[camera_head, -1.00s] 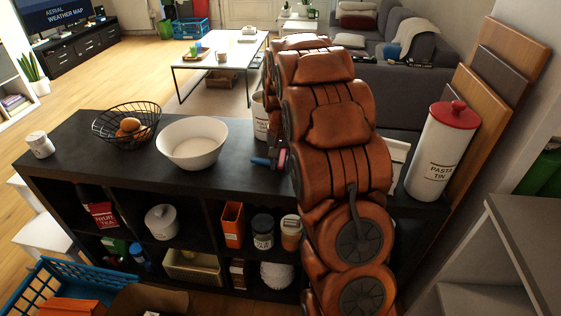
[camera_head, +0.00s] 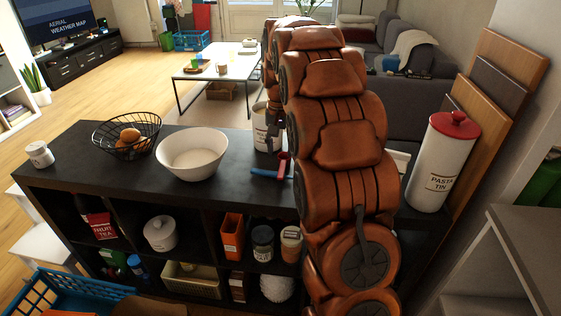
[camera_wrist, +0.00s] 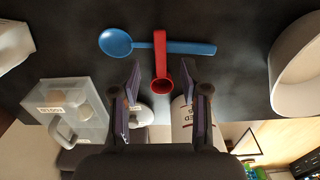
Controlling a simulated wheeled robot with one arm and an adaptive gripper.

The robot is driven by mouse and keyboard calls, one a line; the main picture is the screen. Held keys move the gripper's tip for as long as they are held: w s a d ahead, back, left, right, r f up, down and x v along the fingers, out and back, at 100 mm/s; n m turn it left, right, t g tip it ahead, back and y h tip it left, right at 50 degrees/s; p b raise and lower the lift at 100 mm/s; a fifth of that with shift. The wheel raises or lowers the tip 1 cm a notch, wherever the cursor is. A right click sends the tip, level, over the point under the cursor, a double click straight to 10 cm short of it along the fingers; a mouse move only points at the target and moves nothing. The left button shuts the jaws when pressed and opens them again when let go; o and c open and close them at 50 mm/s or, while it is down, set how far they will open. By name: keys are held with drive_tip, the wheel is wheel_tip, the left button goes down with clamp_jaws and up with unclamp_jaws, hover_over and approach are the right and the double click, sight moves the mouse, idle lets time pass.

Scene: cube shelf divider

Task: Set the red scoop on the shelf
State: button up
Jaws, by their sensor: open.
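The red scoop (camera_head: 282,164) is on the black top of the shelf unit (camera_head: 90,165), by the blue spoon (camera_head: 262,174). In the wrist view the red scoop (camera_wrist: 160,55) crosses the handle of the blue spoon (camera_wrist: 118,43); its round end points toward my gripper. It looks to lie over the spoon, tilt unclear. My gripper (camera_wrist: 161,66) is open, its fingertips apart on either side of the scoop and not touching it. In the head view my gripper (camera_head: 275,132) is above the scoop, partly hidden by my arm.
A white bowl (camera_head: 192,154) and a wire basket (camera_head: 126,134) with brown round items stand left of the scoop. A white canister (camera_head: 262,125) stands close behind. A clear box (camera_wrist: 62,110) shows in the wrist view. The pasta tin (camera_head: 440,165) stands right.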

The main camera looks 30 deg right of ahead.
drive_tip(key=s+a+r+n, duration=0.2)
drive_tip(key=s+a+r, duration=0.2)
drive_tip(key=s+a, duration=0.4)
drive_tip(key=s+a+f+n, duration=0.2)
drive_tip(key=s+a, duration=0.2)
drive_tip(key=s, duration=0.5)
drive_tip(key=s+a+f+n+g, duration=0.1)
drive_tip(key=s+a+f+n, duration=0.1)
drive_tip(key=s, duration=0.7)
drive_tip(key=s+a+f+n+g, duration=0.1)
drive_tip(key=s+a+f+n, duration=0.1)
drive_tip(key=s+a, duration=0.5)
drive_tip(key=s+f, duration=0.1)
drive_tip(key=s, duration=0.2)
drive_tip(key=shift+f, duration=0.2)
